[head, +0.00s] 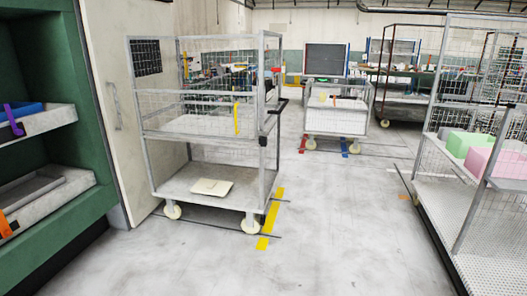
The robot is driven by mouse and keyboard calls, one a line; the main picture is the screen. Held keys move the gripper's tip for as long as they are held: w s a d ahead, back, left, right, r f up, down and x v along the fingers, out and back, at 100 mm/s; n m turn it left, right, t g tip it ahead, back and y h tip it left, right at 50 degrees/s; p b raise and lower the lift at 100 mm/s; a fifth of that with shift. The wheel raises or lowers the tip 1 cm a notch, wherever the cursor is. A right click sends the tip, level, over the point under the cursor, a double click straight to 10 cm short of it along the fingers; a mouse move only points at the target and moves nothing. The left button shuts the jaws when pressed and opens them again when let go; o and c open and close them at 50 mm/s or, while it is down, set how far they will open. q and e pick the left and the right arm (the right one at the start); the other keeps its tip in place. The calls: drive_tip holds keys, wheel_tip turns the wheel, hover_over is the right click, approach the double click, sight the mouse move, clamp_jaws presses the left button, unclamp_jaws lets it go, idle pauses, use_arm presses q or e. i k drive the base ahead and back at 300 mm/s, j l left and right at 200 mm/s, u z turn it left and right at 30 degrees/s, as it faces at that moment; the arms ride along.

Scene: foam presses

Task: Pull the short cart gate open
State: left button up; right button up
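A wire cage cart (205,185) on white casters stands at centre left, with a cream flat piece on its bottom deck. A black latch-like part (263,139) and a black handle (279,106) are on its right side. A lower, shorter cart (336,121) with mesh sides stands farther back, between red and blue floor marks. I cannot tell which mesh panel is the short cart's gate, or whether it is open or shut. Neither of my grippers is in view.
A green press frame (62,165) with shelves fills the left edge. A mesh rack (485,200) holding green and pink blocks stands at right. The grey floor (340,225) between them is clear. Yellow tape (270,218) lies by the near cart. A dark-framed cart (405,105) stands behind.

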sight(258, 133)
drive_tip(key=i, duration=2.9)
